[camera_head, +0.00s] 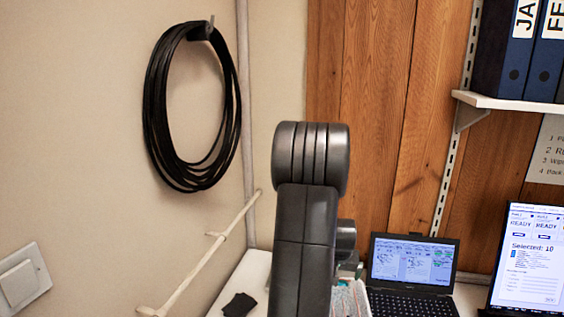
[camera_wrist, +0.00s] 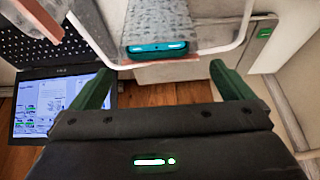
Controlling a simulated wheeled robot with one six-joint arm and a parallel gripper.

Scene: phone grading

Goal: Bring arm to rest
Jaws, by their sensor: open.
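My arm rises dark grey in the middle of the head view, and its end is hidden there. In the wrist view my gripper (camera_wrist: 161,72) is open, with its two green fingers spread wide and nothing seen held between them. Just beyond the fingertips is a flat grey thing with a teal edge (camera_wrist: 163,48), perhaps a phone or a holder. It appears apart from the fingers, but the depth is hard to judge.
An open laptop (camera_head: 412,262) stands right of my arm; it also shows in the wrist view (camera_wrist: 50,110). A bright monitor (camera_head: 528,262) is at far right. A small black cloth (camera_head: 239,305) lies on the white tabletop (camera_head: 250,272). A coiled cable (camera_head: 160,110) hangs on the wall.

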